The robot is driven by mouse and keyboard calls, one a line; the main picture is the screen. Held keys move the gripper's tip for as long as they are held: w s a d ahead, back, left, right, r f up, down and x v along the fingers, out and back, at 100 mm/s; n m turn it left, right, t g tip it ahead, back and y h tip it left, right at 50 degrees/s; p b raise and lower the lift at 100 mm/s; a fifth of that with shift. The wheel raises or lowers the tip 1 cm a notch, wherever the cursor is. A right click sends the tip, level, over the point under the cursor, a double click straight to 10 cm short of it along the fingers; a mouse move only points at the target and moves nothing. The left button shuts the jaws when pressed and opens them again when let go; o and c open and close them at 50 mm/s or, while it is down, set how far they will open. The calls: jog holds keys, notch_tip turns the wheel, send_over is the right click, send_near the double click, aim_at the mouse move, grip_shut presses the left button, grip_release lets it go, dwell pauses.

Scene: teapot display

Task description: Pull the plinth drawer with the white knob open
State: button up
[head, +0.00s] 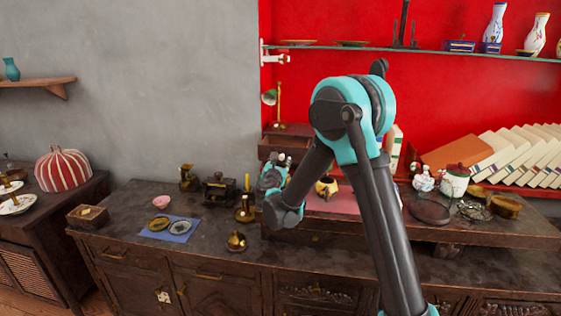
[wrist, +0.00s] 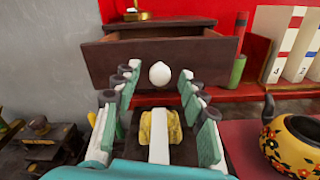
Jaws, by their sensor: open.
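The white knob (wrist: 160,74) is on the dark wooden drawer front (wrist: 105,62) of the plinth (wrist: 190,22) in the wrist view. The drawer stands partly out: a dark gap shows behind its top edge, under the plinth top. My gripper (wrist: 157,79) is open, its fingers to the left and right of the knob, with clear space on both sides. I cannot tell how deep the fingertips reach. In the head view the plinth (head: 287,132) stands against the red wall, and my gripper (head: 274,177) is in front of it, hiding the knob.
A painted yellow teapot (wrist: 292,145) stands close on the right, and also shows in the head view (head: 326,187). A brass lamp (head: 279,105) stands on the plinth. Books (wrist: 290,42) are at the right. A dark metal piece (wrist: 42,135) is at the left.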

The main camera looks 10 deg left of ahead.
jog(key=s, duration=1.1)
jog(key=shift+s+a, duration=0.2)
jog(key=shift+s, duration=0.2)
